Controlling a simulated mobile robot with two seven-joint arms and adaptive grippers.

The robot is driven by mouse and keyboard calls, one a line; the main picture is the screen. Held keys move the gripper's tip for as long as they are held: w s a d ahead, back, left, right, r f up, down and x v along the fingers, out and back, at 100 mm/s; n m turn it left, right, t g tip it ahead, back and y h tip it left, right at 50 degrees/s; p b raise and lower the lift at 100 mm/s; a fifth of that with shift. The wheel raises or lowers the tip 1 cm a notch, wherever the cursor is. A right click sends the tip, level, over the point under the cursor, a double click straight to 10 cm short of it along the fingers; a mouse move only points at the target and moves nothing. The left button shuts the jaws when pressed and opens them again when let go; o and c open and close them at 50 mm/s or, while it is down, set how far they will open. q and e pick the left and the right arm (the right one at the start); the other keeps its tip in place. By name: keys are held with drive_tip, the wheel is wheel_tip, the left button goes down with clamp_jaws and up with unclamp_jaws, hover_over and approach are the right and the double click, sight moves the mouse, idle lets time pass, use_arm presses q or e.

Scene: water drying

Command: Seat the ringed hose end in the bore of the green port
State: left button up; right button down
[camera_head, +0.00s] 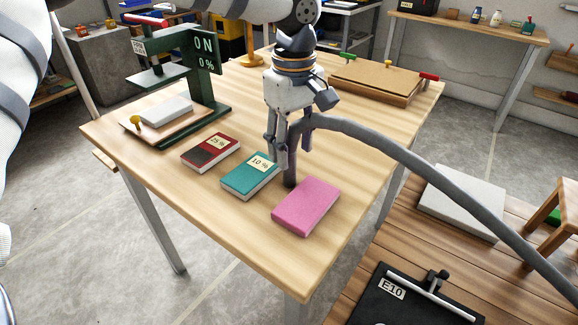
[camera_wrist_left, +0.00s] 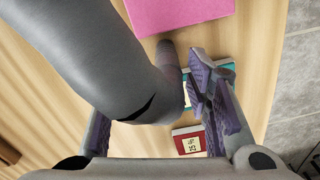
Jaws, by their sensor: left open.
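The grey hose (camera_head: 385,150) arches in from the lower right and bends down at my left gripper (camera_head: 292,146). Its end (camera_head: 290,178) points down beside the teal block (camera_head: 248,177) and the pink block (camera_head: 306,206); I cannot tell whether it touches the table. In the left wrist view the hose (camera_wrist_left: 75,45) passes between the open fingers of my left gripper (camera_wrist_left: 160,128), and its darker purplish end (camera_wrist_left: 169,58) lies beyond them. I cannot make out a ring on it. No green port with a bore can be told for sure.
A red block (camera_head: 210,150) lies left of the teal one on the wooden table (camera_head: 235,235). A dark green press-like stand (camera_head: 205,85) with a display is at the back left. A wooden board (camera_head: 375,80) lies at the back right. A lower bench (camera_head: 400,245) stands at the right.

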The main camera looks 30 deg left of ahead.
sight(290, 168)
use_arm(q)
drive_tip(key=f, duration=0.4)
drive_tip(key=shift+s+a+f, duration=0.2)
drive_tip(key=shift+s+f, duration=0.05)
drive_tip(key=shift+s, duration=0.15)
drive_tip(key=shift+f, duration=0.45)
clamp_jaws()
drive_tip(key=shift+r, duration=0.15)
